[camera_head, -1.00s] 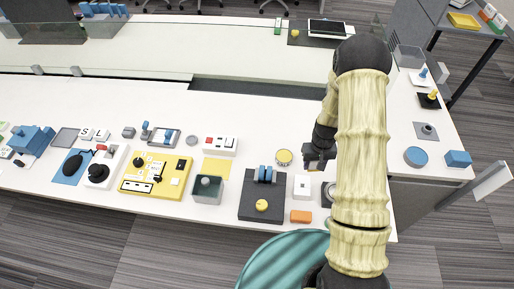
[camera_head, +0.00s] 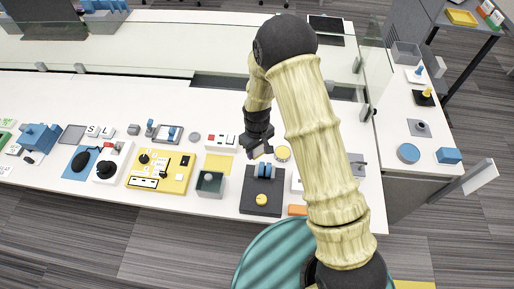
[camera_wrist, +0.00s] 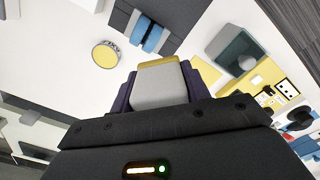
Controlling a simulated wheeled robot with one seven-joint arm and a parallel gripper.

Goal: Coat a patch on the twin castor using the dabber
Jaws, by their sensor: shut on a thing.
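My gripper (camera_head: 257,152) hangs over the white bench, just behind the twin castor. In the wrist view my gripper (camera_wrist: 160,82) is shut on the dabber (camera_wrist: 160,88), a pale grey block with a yellow end. The twin castor (camera_head: 265,171), two blue wheels side by side, stands on a dark grey pad (camera_head: 262,200). The castor also shows in the wrist view (camera_wrist: 152,37), beyond the dabber's yellow end and apart from it. A round tin with a yellow top (camera_head: 283,153) lies right of my gripper.
A yellow ball (camera_head: 261,200) lies on the pad. A grey open box (camera_head: 210,184) and a yellow sheet (camera_head: 218,163) are to the left, with a yellow panel (camera_head: 160,173) beyond. A glass screen stands behind.

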